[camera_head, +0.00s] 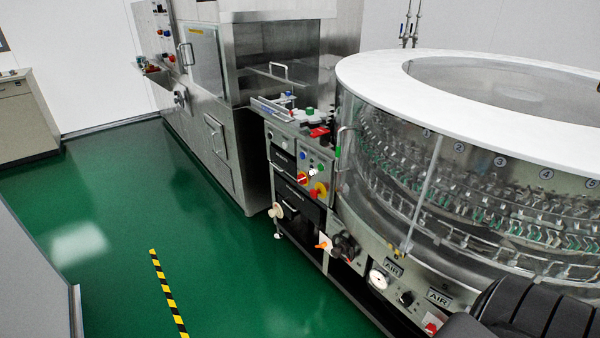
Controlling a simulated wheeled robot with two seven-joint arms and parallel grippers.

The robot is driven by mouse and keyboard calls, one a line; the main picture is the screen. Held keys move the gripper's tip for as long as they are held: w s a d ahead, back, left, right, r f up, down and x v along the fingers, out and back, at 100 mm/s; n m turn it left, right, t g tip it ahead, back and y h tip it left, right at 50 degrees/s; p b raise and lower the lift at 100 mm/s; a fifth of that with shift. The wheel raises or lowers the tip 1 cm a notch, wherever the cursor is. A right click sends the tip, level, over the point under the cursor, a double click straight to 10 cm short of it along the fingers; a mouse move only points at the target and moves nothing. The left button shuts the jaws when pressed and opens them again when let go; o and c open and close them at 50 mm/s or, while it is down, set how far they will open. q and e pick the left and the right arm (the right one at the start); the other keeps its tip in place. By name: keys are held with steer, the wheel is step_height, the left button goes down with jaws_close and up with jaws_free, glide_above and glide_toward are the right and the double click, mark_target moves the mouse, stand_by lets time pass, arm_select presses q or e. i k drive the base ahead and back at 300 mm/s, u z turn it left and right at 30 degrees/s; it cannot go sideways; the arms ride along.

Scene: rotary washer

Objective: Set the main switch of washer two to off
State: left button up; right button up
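A round rotary washer (440,170) with a white ring top and a clear wall fills the right side. Left of it stands a control panel (318,165) with coloured buttons and knobs. A red rotary switch on a yellow plate (318,190) sits low on the panel, and a red knob with a white bar (303,178) is just above left. Their labels are too small to read, so I cannot tell which is the main switch, its setting, or which washer is number two. Neither of my grippers is in view.
A steel machine (220,110) with a hood stands behind the panel. Green floor (120,210) is open to the left, with yellow-black tape (167,290). A cabinet (22,118) stands far left.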

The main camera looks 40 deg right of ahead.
mark_target(302, 179)
steer(key=z, duration=0.65)
steer(key=i, duration=0.95)
steer(key=z, duration=1.35)
steer(key=i, duration=0.45)
steer(key=z, duration=0.35)
